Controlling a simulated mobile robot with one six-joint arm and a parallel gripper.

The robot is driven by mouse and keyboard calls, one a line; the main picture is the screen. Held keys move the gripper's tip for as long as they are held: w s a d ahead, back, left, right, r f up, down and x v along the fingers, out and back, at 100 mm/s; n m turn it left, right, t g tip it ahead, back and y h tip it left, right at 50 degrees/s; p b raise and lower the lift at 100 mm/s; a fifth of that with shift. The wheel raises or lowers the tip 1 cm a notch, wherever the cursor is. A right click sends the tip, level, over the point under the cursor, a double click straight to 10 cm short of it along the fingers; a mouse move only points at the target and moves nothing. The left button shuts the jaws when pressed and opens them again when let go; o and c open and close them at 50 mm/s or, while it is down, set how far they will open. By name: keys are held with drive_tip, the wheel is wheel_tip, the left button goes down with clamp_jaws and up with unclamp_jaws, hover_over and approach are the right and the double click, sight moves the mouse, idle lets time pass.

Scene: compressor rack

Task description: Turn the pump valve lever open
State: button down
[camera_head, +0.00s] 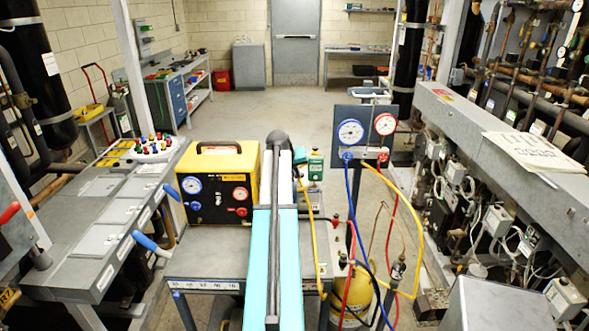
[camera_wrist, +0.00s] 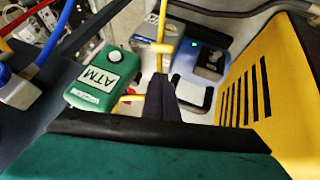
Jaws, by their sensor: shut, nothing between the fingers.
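I cannot tell for certain which part is the pump valve lever. In the wrist view, a short yellow bar (camera_wrist: 131,98) sticks out left of my gripper (camera_wrist: 163,80), beside a green box marked ATM (camera_wrist: 92,80). A blue and grey device (camera_wrist: 205,60) with a small green light lies beyond the fingers. My gripper's dark fingers are together and empty, pointing toward a yellow hose (camera_wrist: 161,35). Whether they touch it is unclear. In the head view my own arm hides the gripper. The green box (camera_head: 316,166) shows there just right of my arm.
A yellow and black machine (camera_head: 222,185) with gauges stands left of my arm on a grey cart (camera_head: 205,263). A gauge board (camera_head: 365,130) with blue, red and yellow hoses is on the right. Blue-handled levers (camera_head: 147,242) sit at left. The floor behind is clear.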

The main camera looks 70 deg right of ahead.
sight(300, 188)
drive_tip(key=shift+s+a+f+p, duration=0.1)
drive_tip(key=shift+s+f+p, duration=0.15)
drive_tip(key=shift+f, duration=0.4)
drive_tip(key=shift+s+d+f+p, duration=0.1)
drive_tip(key=shift+s+f+p, duration=0.15)
drive_tip(key=shift+f, duration=0.45)
drive_tip(key=shift+s+a+f+p, duration=0.15)
drive_tip(key=shift+f+p, duration=0.15)
drive_tip(key=shift+f, duration=0.35)
drive_tip(key=shift+w+f+b, duration=0.15)
drive_tip(key=shift+f+b, duration=0.35)
drive_tip(key=shift+b, duration=0.3)
drive_tip(key=shift+w+r, duration=0.1)
drive_tip(key=shift+r, duration=0.05)
drive_tip(key=shift+w+r, duration=0.15)
drive_tip(key=w+d+r+b+v, duration=0.1)
drive_tip(key=w+b+v, duration=0.1)
drive_tip(key=v, duration=1)
